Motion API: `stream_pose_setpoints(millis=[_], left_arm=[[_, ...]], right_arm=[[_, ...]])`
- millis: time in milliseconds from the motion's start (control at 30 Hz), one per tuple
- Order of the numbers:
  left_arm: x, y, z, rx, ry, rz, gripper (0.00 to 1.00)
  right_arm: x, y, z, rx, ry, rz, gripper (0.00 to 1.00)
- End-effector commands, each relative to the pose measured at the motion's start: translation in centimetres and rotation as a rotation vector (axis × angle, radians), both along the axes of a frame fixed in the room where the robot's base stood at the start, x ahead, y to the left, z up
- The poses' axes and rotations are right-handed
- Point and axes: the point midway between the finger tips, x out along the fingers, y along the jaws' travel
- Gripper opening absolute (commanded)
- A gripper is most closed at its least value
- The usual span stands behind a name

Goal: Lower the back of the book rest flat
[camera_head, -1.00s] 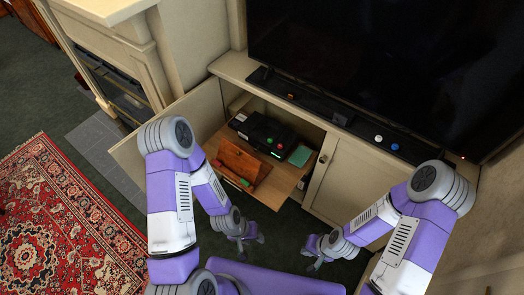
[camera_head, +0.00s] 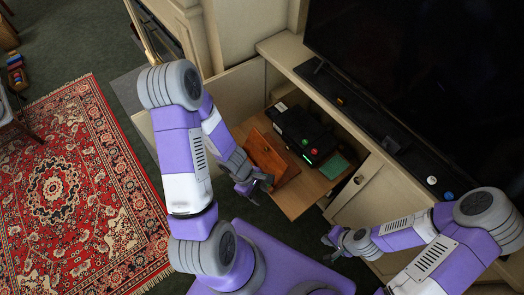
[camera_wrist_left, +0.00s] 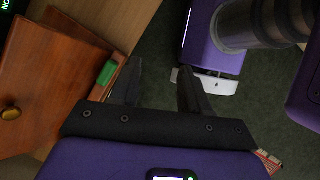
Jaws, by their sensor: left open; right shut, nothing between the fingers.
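The wooden book rest (camera_head: 266,154) is a reddish-brown panel standing tilted up on a base, on the pulled-out shelf board of the open cabinet. My left gripper (camera_head: 254,190) is open and empty beside the near side of the rest, partly covering its base. In the left wrist view the rest's panel (camera_wrist_left: 45,75) lies at the left, with a brass knob (camera_wrist_left: 11,113) and a green piece (camera_wrist_left: 107,73) near its edge. The open left fingers (camera_wrist_left: 158,88) are to the right of it, apart from the panel. My right gripper (camera_head: 334,240) is shut and empty, below the cabinet door.
A black box with red and green buttons (camera_head: 304,135) stands behind the rest, a green book (camera_head: 335,166) to its right. The open left door (camera_head: 225,98) and right door (camera_head: 360,192) flank the shelf board (camera_head: 298,197). A television (camera_head: 420,80) stands above.

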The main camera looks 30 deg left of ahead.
Motion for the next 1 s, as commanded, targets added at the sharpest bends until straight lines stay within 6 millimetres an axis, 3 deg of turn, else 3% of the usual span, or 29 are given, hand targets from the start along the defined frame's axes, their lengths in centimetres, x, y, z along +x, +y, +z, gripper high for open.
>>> stream_pose_setpoints(millis=[200,400,600,1000], left_arm=[[5.3,3.6,2.7,-0.167,-0.041,0.623,0.46],[8.9,7.8,5.4,-0.285,-0.141,0.993,0.46],[10.3,9.6,6.2,-0.327,-0.188,1.120,0.46],[14.0,7.9,2.0,-0.327,-0.186,1.121,0.46]], right_arm=[[0.0,0.0,-2.2,0.000,-0.001,0.000,0.00],[0.0,0.0,-3.1,0.000,-0.001,0.000,0.00],[0.0,0.0,-3.5,0.000,-0.001,0.000,0.00],[0.0,0.0,-5.9,0.000,-0.001,0.000,0.00]])
